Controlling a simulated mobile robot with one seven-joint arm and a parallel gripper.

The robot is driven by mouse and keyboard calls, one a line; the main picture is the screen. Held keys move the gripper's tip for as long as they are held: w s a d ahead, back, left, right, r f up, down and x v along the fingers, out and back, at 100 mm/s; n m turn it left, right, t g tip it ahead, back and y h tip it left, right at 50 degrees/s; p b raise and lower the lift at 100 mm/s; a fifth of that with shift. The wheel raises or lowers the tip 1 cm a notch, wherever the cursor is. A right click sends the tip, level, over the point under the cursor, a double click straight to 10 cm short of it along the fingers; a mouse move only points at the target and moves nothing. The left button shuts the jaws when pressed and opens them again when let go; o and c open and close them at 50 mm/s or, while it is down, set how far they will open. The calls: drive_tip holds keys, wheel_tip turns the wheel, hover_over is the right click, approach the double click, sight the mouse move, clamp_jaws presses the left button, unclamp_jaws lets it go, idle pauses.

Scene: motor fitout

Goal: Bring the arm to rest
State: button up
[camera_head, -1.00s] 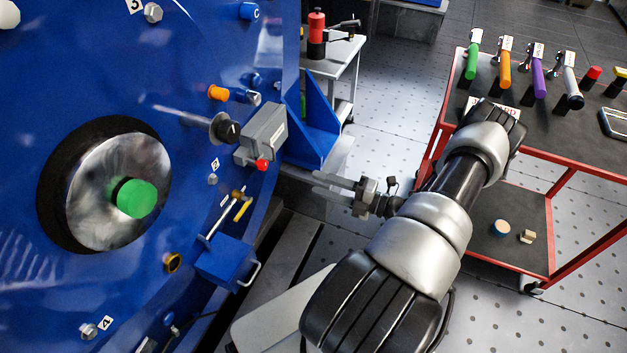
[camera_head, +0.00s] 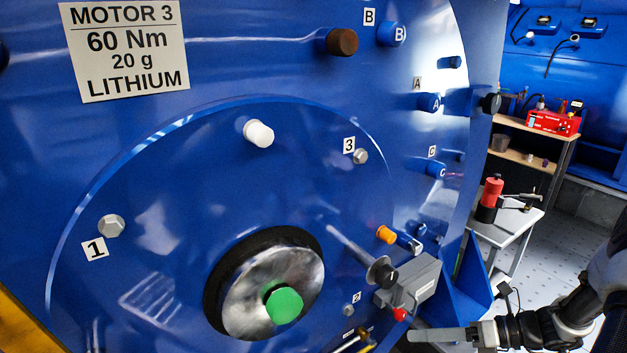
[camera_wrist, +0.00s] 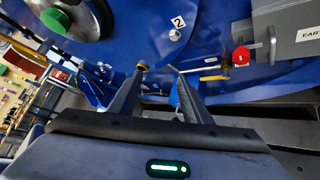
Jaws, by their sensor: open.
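My gripper (camera_head: 445,335) shows at the bottom right of the head view, beside the lower right of the blue motor face (camera_head: 150,190). My arm comes in from the right edge. In the wrist view my gripper (camera_wrist: 158,75) has its two fingers apart with nothing held between them. Beyond the fingertips are the blue motor face and a label "2" (camera_wrist: 175,35). A grey box (camera_head: 412,283) with a red knob (camera_head: 400,314) is just above my gripper in the head view.
A round metal hub with a green centre (camera_head: 284,305) sits low on the motor. A sign (camera_head: 125,50) reads "MOTOR 3, 60 Nm, 20 g, LITHIUM". A small table (camera_head: 510,228) bears a red and black device (camera_head: 490,198). Open floor (camera_head: 590,215) shows at right.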

drive_tip(key=s+a+r+n+h, duration=0.45)
drive_tip(key=r+n, duration=0.35)
drive_tip(key=n, duration=0.2)
drive_tip(key=s+a+r+n+h, duration=0.45)
drive_tip(key=r+n, duration=0.35)
drive_tip(key=n, duration=0.2)
drive_tip(key=s+a+r+n+h, duration=0.3)
drive_tip(key=s+a+r+n, duration=0.15)
drive_tip(key=r+n, duration=0.45)
wheel_tip(320, 180, up, 21)
drive_tip(key=s+d+n+t+p, duration=0.1)
drive_tip(key=d+n+p, duration=0.1)
drive_tip(key=p, duration=1.8)
drive_tip(key=shift+s+d+n+h+p, duration=0.3)
drive_tip(key=shift+s, duration=0.05)
drive_tip(key=shift+f, duration=0.1)
